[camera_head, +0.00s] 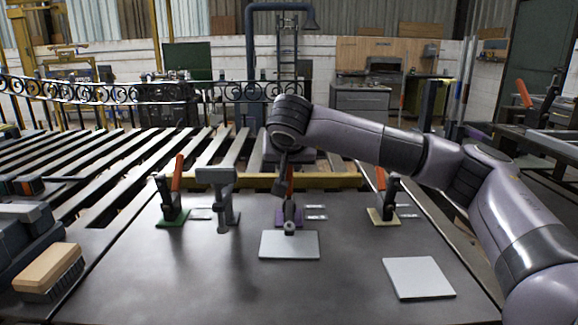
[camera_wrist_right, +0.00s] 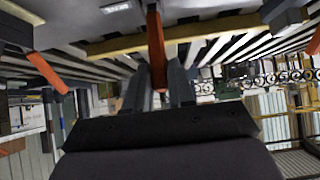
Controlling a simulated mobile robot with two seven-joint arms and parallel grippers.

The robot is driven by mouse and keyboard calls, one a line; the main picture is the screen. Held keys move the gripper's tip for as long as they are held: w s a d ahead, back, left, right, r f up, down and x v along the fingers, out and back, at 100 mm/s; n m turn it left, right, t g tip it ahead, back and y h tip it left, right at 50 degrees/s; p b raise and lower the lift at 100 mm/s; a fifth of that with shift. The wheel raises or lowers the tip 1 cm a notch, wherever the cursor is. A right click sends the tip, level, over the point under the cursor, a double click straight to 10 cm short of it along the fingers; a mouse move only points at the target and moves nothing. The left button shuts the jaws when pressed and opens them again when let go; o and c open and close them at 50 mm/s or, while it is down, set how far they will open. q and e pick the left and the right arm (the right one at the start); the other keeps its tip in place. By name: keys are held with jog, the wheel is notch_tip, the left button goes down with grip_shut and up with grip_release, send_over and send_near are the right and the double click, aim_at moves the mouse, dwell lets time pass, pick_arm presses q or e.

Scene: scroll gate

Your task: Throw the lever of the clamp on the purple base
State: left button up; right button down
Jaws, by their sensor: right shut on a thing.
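The clamp on the purple base (camera_head: 279,217) stands at the middle of the table, behind a pale plate. Its orange-red lever (camera_head: 290,178) points up, and my right gripper (camera_head: 282,182) partly hides it. In the right wrist view, the orange lever (camera_wrist_right: 155,35) runs between the two fingers of my right gripper (camera_wrist_right: 158,78), which is shut on it. My right arm reaches in from the right, above the table. My left gripper is not in view.
A clamp on a green base (camera_head: 171,221) stands left, and one on a yellow base (camera_head: 382,217) right, both with raised red levers. Pale plates (camera_head: 289,248) (camera_head: 418,280) lie in front. A brush (camera_head: 50,272) lies front left.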

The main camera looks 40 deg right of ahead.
jog(key=c, duration=1)
grip_release()
jog(key=shift+c, duration=0.2)
jog(key=v, duration=0.7)
jog(key=shift+s, duration=0.1)
